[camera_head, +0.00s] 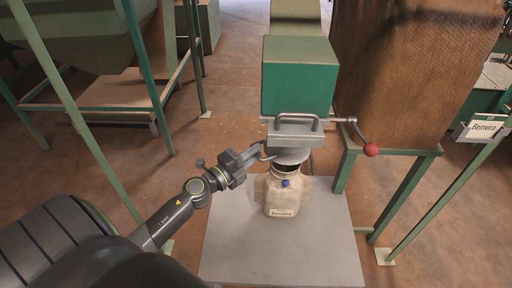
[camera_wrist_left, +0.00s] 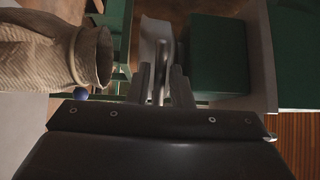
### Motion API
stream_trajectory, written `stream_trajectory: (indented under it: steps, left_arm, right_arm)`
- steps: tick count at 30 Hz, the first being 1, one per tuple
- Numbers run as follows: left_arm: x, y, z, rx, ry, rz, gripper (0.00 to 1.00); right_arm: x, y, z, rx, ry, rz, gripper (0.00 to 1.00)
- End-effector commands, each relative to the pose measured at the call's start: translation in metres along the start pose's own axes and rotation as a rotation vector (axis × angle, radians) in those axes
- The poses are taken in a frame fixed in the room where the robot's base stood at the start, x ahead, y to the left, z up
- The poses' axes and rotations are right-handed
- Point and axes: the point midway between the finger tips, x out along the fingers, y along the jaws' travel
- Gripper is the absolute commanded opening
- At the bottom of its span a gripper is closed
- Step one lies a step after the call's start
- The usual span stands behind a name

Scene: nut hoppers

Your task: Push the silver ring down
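The silver ring (camera_head: 290,157) sits around the spout under the green hopper box, just above the mouth of a bag. A thin curved metal handle (camera_head: 266,156) sticks out from its left side. My left gripper (camera_head: 260,149) is at this handle. In the left wrist view, a grey metal bar (camera_wrist_left: 158,88) lies between the two fingers of my left gripper (camera_wrist_left: 161,80). The gap is narrow, but I cannot tell whether both fingers touch the bar. The cream bag (camera_head: 283,194) stands upright below the spout; its open mouth shows in the left wrist view (camera_wrist_left: 103,55). My right gripper is not in view.
The green hopper box (camera_head: 299,76) has a grey handle (camera_head: 297,122) in front and a lever with a red knob (camera_head: 370,150) at right. A grey plate (camera_head: 280,252) carries the bag. Green posts stand at left.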

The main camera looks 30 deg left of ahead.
Motion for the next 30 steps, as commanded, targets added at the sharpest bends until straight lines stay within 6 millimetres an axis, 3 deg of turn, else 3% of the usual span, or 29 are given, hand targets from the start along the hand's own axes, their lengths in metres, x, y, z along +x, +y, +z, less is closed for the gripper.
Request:
stream_trajectory:
  steps: [4, 14, 18, 30]
  left_arm:
    - [0.0103, -0.0002, -0.0002, -0.002, 0.000, 0.000, 0.19]
    - [0.0124, 0.0007, -0.0002, 0.000, 0.000, 0.001, 0.19]
    - [0.0123, 0.0006, -0.0002, 0.000, 0.000, 0.001, 0.01]
    - [0.0119, 0.0076, -0.0001, -0.001, 0.000, 0.001, 0.00]
  right_arm:
    - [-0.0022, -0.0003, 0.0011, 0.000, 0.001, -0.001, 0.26]
    - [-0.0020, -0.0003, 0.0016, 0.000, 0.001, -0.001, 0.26]
    - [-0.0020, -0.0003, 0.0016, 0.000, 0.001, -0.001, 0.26]
    - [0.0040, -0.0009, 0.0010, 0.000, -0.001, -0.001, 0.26]
